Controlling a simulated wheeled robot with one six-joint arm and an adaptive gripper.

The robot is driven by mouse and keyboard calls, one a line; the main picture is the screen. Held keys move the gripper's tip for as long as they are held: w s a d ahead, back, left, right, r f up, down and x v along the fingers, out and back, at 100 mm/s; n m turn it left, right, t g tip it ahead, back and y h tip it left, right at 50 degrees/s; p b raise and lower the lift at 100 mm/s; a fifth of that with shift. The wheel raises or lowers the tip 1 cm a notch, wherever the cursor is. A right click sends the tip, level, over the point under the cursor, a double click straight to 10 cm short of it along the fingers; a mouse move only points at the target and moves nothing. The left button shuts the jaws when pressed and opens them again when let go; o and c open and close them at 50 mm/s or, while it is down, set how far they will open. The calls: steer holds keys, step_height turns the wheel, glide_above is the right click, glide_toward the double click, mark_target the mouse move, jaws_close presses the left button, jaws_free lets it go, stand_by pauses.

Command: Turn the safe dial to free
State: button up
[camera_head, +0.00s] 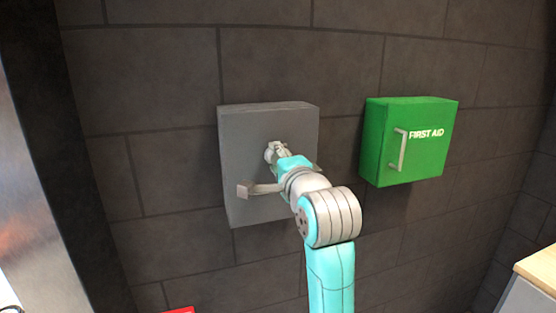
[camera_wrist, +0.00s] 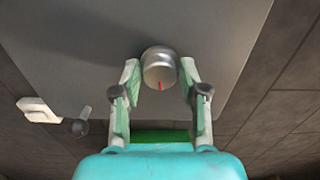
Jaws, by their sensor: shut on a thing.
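The grey safe (camera_head: 240,135) hangs on the dark tiled wall, left of centre in the head view. Its round metal dial (camera_wrist: 160,67) sits between my fingertips in the wrist view, with a red mark pointing down toward the gripper's palm in that picture. My gripper (camera_wrist: 159,78) is shut on the dial, one finger on each side. In the head view my gripper (camera_head: 277,150) reaches the safe's front and partly hides the dial. A light lever handle (camera_head: 262,189) sticks out below the dial. No lettering around the dial can be made out.
A green first aid box (camera_head: 413,150) with a handle hangs to the right of the safe, with bare wall between them. A pale-topped counter (camera_head: 540,268) stands at the lower right. A red thing (camera_head: 179,310) shows at the bottom edge.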

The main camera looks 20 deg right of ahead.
steer(key=shift+m, duration=0.4)
steer(key=o, duration=1.2)
steer(key=shift+c, duration=0.2)
steer(key=s, duration=0.7)
steer(key=shift+s, duration=0.25)
